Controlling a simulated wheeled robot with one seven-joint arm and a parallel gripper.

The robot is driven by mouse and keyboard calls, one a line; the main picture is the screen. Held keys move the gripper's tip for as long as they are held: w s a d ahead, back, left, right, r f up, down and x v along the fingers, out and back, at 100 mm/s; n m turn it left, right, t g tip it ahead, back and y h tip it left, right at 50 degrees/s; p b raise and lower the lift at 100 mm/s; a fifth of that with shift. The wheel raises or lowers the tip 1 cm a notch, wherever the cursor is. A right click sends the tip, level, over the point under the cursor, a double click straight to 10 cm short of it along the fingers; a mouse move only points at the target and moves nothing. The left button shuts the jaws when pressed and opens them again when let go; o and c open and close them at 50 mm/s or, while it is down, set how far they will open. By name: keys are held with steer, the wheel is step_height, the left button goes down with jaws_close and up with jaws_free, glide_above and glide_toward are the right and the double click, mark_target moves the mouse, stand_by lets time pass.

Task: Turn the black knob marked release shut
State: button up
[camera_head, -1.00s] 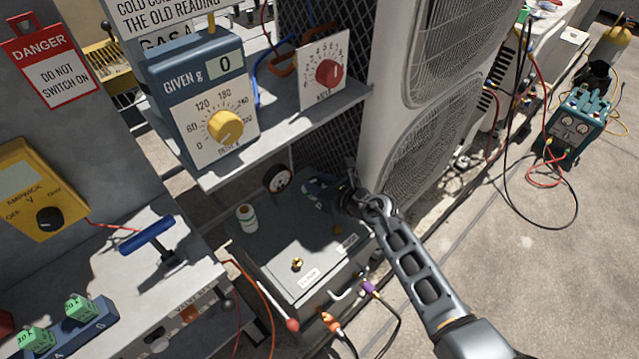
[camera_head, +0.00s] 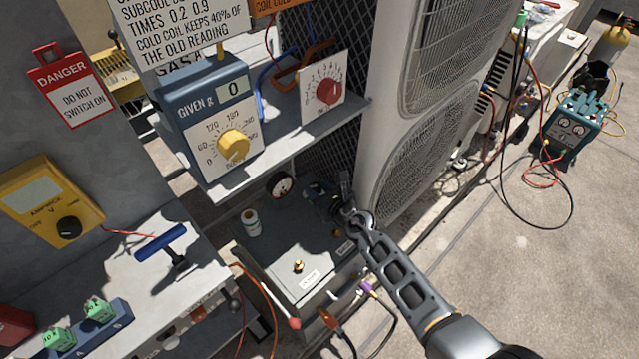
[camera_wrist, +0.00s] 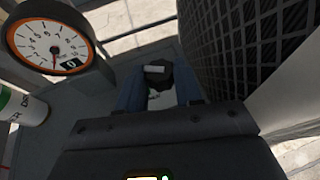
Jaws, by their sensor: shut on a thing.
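The black knob (camera_wrist: 156,70) shows in the wrist view, with a pale bar across its top. My gripper (camera_wrist: 158,93) has its two blue-grey fingers on either side of the knob and is shut on it. In the head view my gripper (camera_head: 322,192) reaches to the back of the grey box top (camera_head: 270,248), beside the condenser, and hides the knob there. I cannot read a mark on the knob.
A round gauge (camera_head: 281,184) and a white can (camera_head: 251,222) stand left of my gripper. A brass fitting (camera_head: 298,267) sits nearer on the box. A shelf (camera_head: 290,150) with dial panels overhangs at the back left. The condenser (camera_head: 415,150) rises close on the right.

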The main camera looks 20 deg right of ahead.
steer(key=shift+w+a+r+m+h+p, duration=0.15)
steer(key=shift+r+m+h+p, duration=0.15)
steer(key=shift+m+h+p, duration=0.65)
steer(key=shift+p, duration=0.3)
steer(key=shift+a+m+h, duration=0.1)
steer(key=shift+m+h, duration=0.15)
steer(key=shift+h, duration=0.2)
steer(key=shift+w+a+f+m+g+h+b, duration=0.1)
steer(key=shift+m+g+h+b, duration=0.2)
steer(key=shift+m+h, duration=0.5)
steer(key=shift+w+a+f+m+g+h+b, duration=0.2)
steer(key=shift+m+h+b, duration=0.25)
steer(key=shift+m+h, duration=0.4)
steer(key=shift+s+a+r+m+g+h+b, duration=0.1)
steer(key=shift+m+g+h+b, duration=0.25)
steer(key=shift+m+h, duration=0.45)
steer(key=shift+m+g+h+b, duration=0.65)
steer(key=shift+m+h+b, duration=0.15)
steer(key=shift+m+h, duration=0.35)
steer(key=shift+h, duration=0.3)
steer(key=o, duration=1)
steer(key=shift+s, duration=0.1)
steer(key=shift+o, duration=0.2)
